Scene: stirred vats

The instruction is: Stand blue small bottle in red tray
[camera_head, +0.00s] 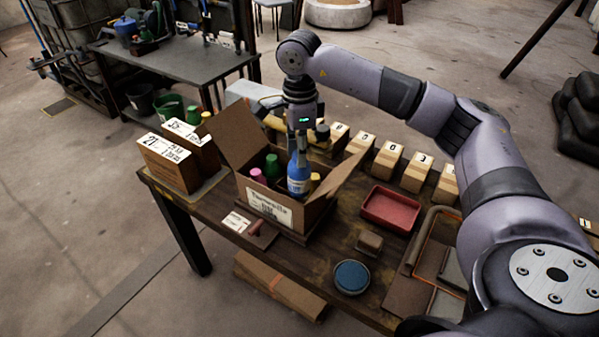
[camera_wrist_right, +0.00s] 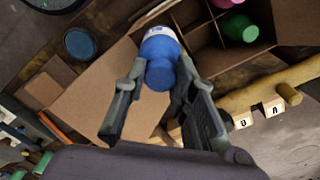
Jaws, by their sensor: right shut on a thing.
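The blue small bottle (camera_head: 299,180) stands upright in or just above the open cardboard box (camera_head: 270,208), among other bottles. My right gripper (camera_head: 300,146) comes down from above and is shut on the blue bottle. In the right wrist view the bottle (camera_wrist_right: 160,52) sits between the two fingers (camera_wrist_right: 155,90) of that gripper. I cannot tell whether its base touches the box floor. The red tray (camera_head: 391,209) lies on the table to the right of the box and looks empty. My left gripper is not in view.
A pink bottle (camera_head: 257,175) and a green bottle (camera_head: 272,166) stand in the box's dividers. A blue round dish (camera_head: 351,277) and a brown block (camera_head: 369,242) lie in front of the red tray. Numbered wooden blocks (camera_head: 388,158) line the table's back edge. Box flaps stick up and outward.

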